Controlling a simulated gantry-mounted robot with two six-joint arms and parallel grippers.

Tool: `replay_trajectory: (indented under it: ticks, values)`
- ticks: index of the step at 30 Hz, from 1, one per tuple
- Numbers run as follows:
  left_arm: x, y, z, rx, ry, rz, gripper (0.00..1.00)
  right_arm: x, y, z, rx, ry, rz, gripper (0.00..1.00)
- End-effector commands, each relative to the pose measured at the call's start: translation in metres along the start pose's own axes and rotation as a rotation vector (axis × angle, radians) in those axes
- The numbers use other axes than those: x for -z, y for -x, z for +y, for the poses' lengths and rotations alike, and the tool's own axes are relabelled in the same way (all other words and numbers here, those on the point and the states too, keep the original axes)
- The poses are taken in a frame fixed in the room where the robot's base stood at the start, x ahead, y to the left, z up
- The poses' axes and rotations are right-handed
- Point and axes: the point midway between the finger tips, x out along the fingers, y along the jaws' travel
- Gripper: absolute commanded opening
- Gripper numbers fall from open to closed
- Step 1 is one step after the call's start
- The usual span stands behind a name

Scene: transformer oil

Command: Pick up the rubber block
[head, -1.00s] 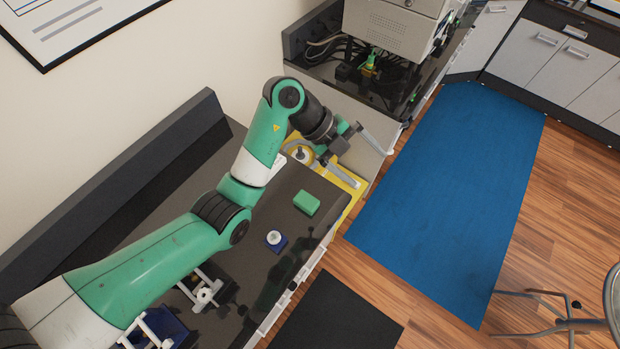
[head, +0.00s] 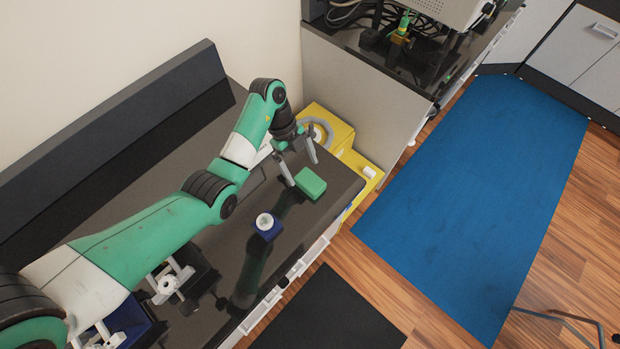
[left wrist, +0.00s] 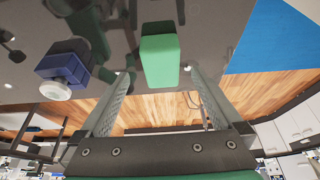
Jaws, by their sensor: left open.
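The rubber block, a green block (head: 310,183), lies on the dark bench top near its right end. In the left wrist view the green block (left wrist: 160,60) lies ahead of and between the two fingers. My left gripper (head: 301,170) is open and empty, pointing down, with its fingers just up and left of the block. In the left wrist view the spread fingers of my left gripper (left wrist: 160,82) frame the near part of the block. I cannot tell whether they touch it. My right gripper is not in view.
A blue base with a white round top (head: 266,226) stands left of the block; it also shows in the left wrist view (left wrist: 62,73). A yellow object (head: 332,128) stands beyond the bench end. White-and-dark fittings (head: 170,280) stand at the bench's lower left.

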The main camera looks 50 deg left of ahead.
Motion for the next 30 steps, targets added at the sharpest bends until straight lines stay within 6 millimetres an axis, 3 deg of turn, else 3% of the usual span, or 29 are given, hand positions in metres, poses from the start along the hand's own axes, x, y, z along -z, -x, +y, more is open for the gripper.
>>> replay_trajectory:
  ticks: [5, 13, 20, 30]
  values:
    - [-0.001, -0.007, 0.0, 0.0, 0.0, 0.0, 1.0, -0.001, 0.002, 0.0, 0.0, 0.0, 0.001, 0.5]
    - [-0.003, -0.05, 0.0, -0.001, -0.001, 0.0, 1.0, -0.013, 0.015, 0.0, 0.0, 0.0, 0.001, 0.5]
    - [-0.003, -0.051, -0.001, 0.002, 0.0, -0.001, 1.0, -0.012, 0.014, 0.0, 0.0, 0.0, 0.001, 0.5]
    - [-0.003, -0.051, -0.001, 0.001, 0.0, -0.001, 0.41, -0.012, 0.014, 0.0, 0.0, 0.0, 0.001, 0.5]
